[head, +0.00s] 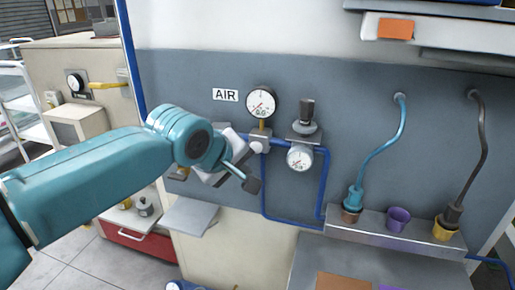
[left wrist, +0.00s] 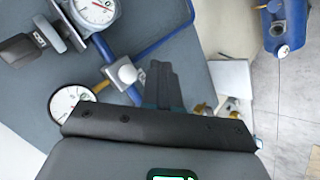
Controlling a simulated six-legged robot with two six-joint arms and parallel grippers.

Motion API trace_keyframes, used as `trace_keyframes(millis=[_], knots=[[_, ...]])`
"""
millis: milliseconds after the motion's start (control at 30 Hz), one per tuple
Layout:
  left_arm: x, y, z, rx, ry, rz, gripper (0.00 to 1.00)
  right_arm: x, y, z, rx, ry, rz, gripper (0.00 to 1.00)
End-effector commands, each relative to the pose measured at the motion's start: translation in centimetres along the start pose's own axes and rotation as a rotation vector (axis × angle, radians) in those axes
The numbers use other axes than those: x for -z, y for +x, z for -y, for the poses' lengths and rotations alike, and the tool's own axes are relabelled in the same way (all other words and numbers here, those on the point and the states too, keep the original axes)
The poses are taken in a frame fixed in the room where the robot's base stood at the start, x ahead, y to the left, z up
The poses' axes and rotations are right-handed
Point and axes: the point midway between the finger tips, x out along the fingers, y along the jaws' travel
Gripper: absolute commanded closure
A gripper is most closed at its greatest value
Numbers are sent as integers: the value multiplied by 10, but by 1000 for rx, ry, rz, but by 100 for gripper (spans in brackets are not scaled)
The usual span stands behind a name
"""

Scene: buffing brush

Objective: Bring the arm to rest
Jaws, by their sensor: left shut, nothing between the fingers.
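My left arm reaches in from the left in the head view. Its gripper (head: 250,184) is in front of the grey wall panel, just below and left of the air gauge (head: 262,103). In the left wrist view the gripper's fingers (left wrist: 162,84) are together with nothing between them. They point toward the blue pipe and a pale valve knob (left wrist: 127,74); whether they touch it I cannot tell. My right gripper is in neither view.
A regulator with a second gauge (head: 300,157) is right of my gripper. A shelf (head: 395,236) holds a teal-hosed tool (head: 355,198), a purple cup (head: 398,219) and a yellow cup (head: 446,228). A small grey ledge (head: 192,217) sits below my gripper.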

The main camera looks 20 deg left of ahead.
Motion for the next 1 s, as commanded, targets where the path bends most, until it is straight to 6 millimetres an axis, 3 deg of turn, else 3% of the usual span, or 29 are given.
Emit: trace_keyframes(millis=[67, 133, 267, 400, 533, 667, 800, 900, 1000], knots=[[-4, 10, 4, 10, 13, 13, 100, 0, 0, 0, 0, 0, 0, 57], [-15, 32, 15, 29, 46, 43, 100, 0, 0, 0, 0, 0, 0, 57], [-55, 102, 59, 81, 156, 150, 100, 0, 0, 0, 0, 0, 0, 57], [-116, 173, 134, 125, 269, 293, 100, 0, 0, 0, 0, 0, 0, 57], [-178, 213, 216, 156, 343, 421, 100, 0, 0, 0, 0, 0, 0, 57], [-244, 224, 299, 184, 398, 539, 100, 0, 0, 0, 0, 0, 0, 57], [-301, 209, 367, 210, 446, 634, 100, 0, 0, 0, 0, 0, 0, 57], [-326, 196, 395, 222, 473, 678, 100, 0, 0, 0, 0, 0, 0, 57], [-338, 187, 409, 227, 489, 697, 100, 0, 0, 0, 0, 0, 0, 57]])
